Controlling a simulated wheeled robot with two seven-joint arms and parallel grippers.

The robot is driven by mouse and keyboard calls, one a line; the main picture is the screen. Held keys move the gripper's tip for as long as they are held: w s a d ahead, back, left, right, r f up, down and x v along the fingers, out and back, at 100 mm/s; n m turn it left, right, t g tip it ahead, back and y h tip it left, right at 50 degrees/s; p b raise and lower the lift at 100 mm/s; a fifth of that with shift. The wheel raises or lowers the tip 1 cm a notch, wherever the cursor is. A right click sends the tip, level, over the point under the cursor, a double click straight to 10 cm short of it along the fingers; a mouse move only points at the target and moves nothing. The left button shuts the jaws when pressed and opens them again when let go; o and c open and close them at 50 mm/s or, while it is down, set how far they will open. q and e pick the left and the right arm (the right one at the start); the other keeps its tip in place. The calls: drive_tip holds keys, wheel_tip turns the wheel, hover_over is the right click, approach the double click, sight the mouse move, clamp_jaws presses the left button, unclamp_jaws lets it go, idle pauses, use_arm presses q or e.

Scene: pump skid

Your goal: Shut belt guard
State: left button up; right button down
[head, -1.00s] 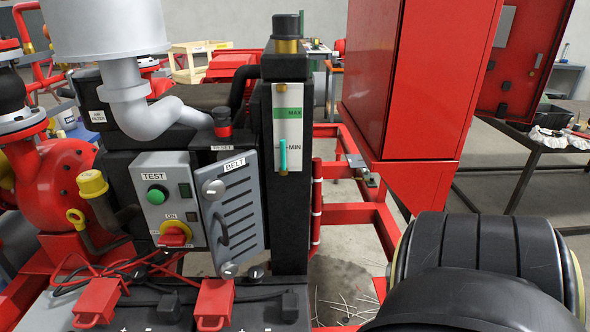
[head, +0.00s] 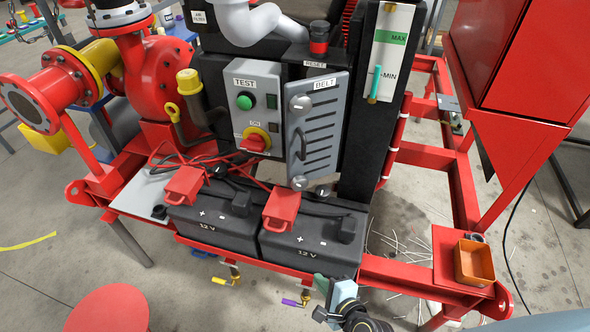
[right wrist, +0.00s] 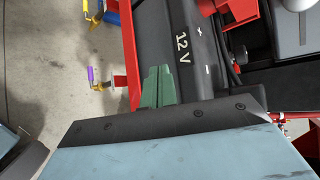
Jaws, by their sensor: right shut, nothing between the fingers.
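The belt guard (head: 322,130) is a grey slatted panel marked BELT, right of the test switch box in the head view. It has a dark handle and round knobs along its left side. It looks angled out from the housing, but how far it stands open is hard to tell. My right gripper (head: 322,284) is low at the front of the skid, below the guard and apart from it, by the front edge of the right battery. In the right wrist view its green fingers (right wrist: 157,87) are together and empty, beside the 12 V battery. My left gripper is out of view.
Two black 12 V batteries (head: 310,238) with red terminal covers (head: 282,207) stand below the guard. The grey switch box (head: 257,105) is left of it, and a black post with a level gauge (head: 388,50) right. An orange tray (head: 474,263) sits on the frame's right corner.

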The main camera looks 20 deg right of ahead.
drive_tip(key=w+r+m+t, duration=0.35)
drive_tip(key=r+m, duration=0.45)
drive_tip(key=r, duration=0.5)
drive_tip(key=m+t+p, duration=0.2)
drive_tip(key=m, duration=0.5)
approach(288, 158)
drive_tip(key=shift+h, duration=0.4)
drive_tip(key=w, duration=0.3)
drive_tip(key=w+a+p, duration=0.1)
drive_tip(key=w, duration=0.1)
drive_tip(key=shift+w, duration=0.9)
